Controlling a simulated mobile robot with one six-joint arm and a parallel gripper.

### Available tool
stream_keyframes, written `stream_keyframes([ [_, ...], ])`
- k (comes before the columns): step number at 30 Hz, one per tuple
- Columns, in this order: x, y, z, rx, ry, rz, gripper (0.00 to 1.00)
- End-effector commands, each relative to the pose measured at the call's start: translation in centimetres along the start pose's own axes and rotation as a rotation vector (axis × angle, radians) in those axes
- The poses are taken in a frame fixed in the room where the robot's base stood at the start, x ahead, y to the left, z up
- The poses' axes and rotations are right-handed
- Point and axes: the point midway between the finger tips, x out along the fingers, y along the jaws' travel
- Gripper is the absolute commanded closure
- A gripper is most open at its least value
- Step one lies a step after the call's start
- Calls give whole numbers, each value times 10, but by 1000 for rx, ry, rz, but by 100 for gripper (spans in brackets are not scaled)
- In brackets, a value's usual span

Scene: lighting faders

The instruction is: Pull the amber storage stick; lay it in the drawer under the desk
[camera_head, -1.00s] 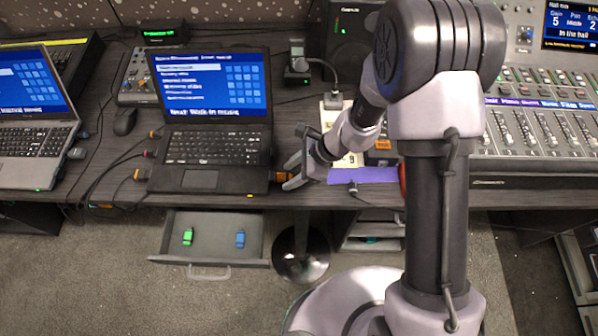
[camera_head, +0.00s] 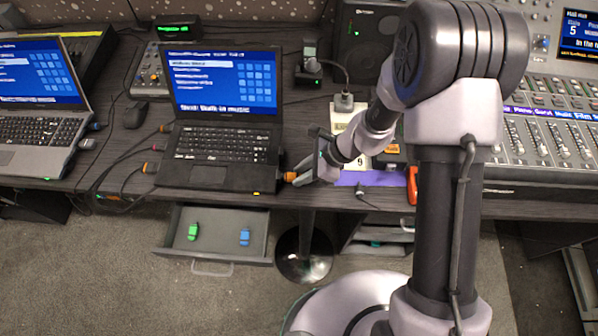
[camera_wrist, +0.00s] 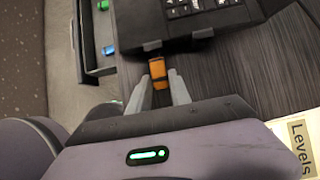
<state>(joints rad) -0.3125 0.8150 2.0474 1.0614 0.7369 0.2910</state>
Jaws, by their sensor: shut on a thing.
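The amber storage stick (camera_wrist: 158,72) is at the right edge of the black laptop (camera_head: 222,118). In the wrist view it lies between the two fingers of my gripper (camera_wrist: 161,80), its far end close against the laptop's side; I cannot tell whether it is still plugged in. My gripper (camera_head: 299,177) is shut on the stick, which shows as a small orange piece (camera_head: 289,177) in the head view. The drawer (camera_head: 172,238) under the desk stands open below the laptop, with a green stick (camera_head: 193,231) and a blue stick (camera_head: 244,236) inside.
A second laptop (camera_head: 40,110) is at the left, with cables between the two. A mixing console (camera_head: 545,140) is at the right. A purple strip (camera_head: 372,178) and an orange-red object (camera_head: 412,185) lie near the desk's front edge. The drawer has free floor inside.

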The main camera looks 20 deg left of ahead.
Motion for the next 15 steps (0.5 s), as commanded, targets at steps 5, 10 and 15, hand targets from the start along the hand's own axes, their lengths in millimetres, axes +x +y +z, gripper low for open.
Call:
stream_keyframes([
  [5, -7, 0, -11, 1, 0, 0, 100],
  [10, -14, 0, -20, 1, 0, -1, 100],
  [15, -20, 0, -29, 2, -1, 0, 100],
])
